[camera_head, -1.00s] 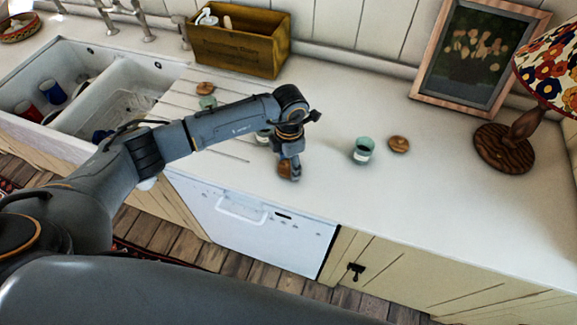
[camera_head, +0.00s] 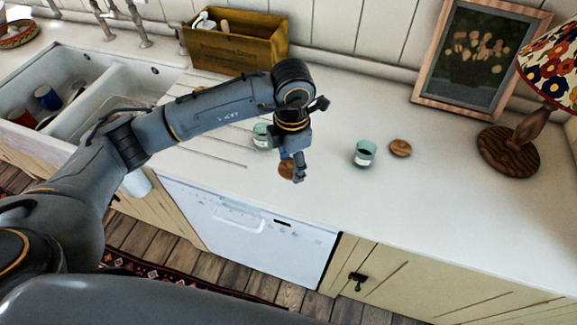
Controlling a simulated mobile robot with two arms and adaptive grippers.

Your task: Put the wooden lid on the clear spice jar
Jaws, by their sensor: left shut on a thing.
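My left gripper (camera_head: 293,172) is shut on a round wooden lid (camera_head: 286,169), held tilted on edge, near the front of the white counter. A greenish glass jar with a pale label (camera_head: 262,136) stands just behind and left of the gripper, partly behind my arm. A second greenish jar with a pale label (camera_head: 364,153) stands upright to the right, with a dark filling and its top open. A second wooden lid (camera_head: 400,148) lies on the counter right beside that jar. I cannot tell which jar is the clear one. My right gripper is not in view.
A wooden box (camera_head: 237,45) with bottles stands at the back. A framed picture (camera_head: 478,60) and a lamp (camera_head: 509,150) stand at the right. A white sink (camera_head: 75,105) is at the left. The counter front right (camera_head: 430,215) is clear.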

